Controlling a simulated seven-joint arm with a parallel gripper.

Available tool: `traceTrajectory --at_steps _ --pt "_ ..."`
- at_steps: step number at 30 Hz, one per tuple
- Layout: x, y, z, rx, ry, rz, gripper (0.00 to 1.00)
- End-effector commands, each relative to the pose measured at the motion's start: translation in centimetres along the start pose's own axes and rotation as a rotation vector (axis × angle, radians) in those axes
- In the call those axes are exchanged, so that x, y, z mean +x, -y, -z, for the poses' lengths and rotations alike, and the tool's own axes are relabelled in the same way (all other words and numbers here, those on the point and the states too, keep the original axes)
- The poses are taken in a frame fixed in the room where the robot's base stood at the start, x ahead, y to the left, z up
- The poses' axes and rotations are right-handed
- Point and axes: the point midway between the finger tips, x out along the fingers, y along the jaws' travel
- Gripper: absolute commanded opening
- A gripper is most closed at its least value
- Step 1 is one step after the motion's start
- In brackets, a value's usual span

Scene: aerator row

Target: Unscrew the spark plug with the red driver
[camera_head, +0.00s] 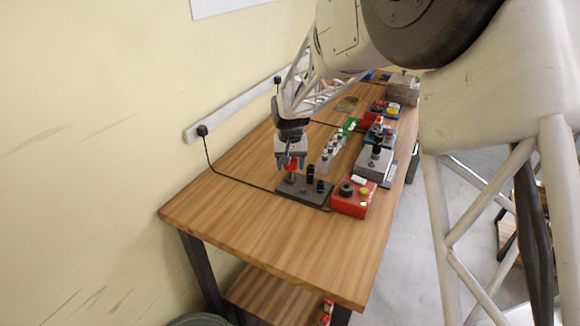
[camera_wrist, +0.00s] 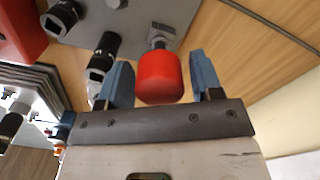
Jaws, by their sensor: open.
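The red driver (camera_wrist: 160,78) stands on the grey plate (camera_wrist: 140,20) in the wrist view, with a metal shaft or fitting (camera_wrist: 159,38) at its far end. My gripper (camera_wrist: 162,70) is open, with one blue finger on each side of the red handle and a gap visible on both sides. In the head view my gripper (camera_head: 289,166) points down over the dark plate (camera_head: 302,196), and the red driver (camera_head: 291,168) shows between its fingers. I cannot tell the spark plug apart from the metal at the driver's end.
Black-topped fittings (camera_wrist: 103,55) stand beside the driver on the plate. A red box (camera_head: 352,198) with a black knob and yellow button is to the right. Grey devices (camera_head: 375,160) lie beyond it. The table's front (camera_head: 270,245) is clear; a wall is at left.

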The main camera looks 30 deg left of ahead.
Motion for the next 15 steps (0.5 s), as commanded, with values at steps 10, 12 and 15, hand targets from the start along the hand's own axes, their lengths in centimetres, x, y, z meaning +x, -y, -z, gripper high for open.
traceTrajectory --at_steps 10,12,15 --pt "0.0 0.0 0.0 0.0 0.0 0.0 0.3" --pt "0.0 0.0 0.0 0.0 0.0 0.0 0.2" --pt "-0.02 0.01 0.01 0.0 0.0 0.0 0.06"
